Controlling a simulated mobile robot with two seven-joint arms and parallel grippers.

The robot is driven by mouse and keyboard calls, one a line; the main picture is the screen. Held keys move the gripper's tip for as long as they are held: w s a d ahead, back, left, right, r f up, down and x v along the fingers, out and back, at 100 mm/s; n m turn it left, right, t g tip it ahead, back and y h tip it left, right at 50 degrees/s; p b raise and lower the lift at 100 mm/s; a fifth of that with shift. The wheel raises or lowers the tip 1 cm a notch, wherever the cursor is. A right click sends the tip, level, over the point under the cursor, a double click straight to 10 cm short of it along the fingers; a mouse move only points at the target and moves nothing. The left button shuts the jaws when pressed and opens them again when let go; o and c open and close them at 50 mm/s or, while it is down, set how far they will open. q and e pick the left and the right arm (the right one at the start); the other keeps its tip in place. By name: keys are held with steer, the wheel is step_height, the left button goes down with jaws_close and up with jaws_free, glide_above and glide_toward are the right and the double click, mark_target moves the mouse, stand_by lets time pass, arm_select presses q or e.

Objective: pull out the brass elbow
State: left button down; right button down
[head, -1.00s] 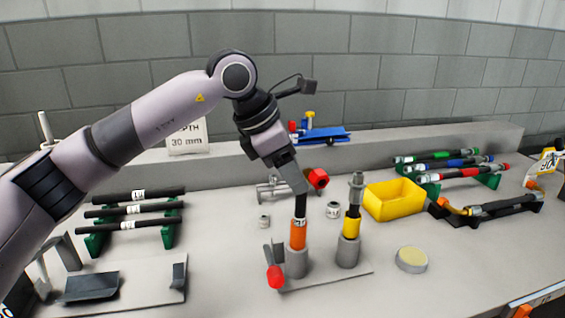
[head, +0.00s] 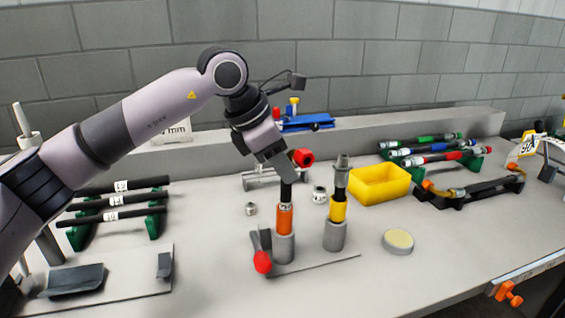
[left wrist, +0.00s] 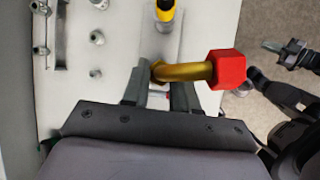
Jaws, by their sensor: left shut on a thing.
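The brass elbow (left wrist: 182,72) shows in the left wrist view as a bent golden tube with a red block-shaped end (left wrist: 230,69). In the head view the red end (head: 302,157) sticks out just right of my left gripper (head: 284,168). The gripper, also in the left wrist view (left wrist: 160,92), is shut on the elbow, and its jaws hide part of it. Below the fingertips a black hose stands upright in an orange collar (head: 285,218) over a grey holder (head: 284,248). Where elbow and hose meet is hidden. My right gripper is not identifiable in either view.
A second upright hose with a yellow collar (head: 338,211) stands close on the right. A red-ended lever (head: 262,262) is at front left. Behind are a yellow bin (head: 380,184) and small fittings (head: 251,209). A round pad (head: 398,241) lies right. Hose racks flank the bench.

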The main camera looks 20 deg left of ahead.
arm_select(q)
steer(key=shift+r, duration=0.15)
steer(key=shift+s+d+r+p, duration=0.1)
steer(key=shift+s+r+p, duration=0.05)
steer(key=shift+r+p, duration=0.9)
steer(key=shift+s+d+r+p, duration=0.1)
steer(key=shift+r+p, duration=0.5)
steer(key=shift+r, duration=0.8)
steer(key=shift+f, duration=0.1)
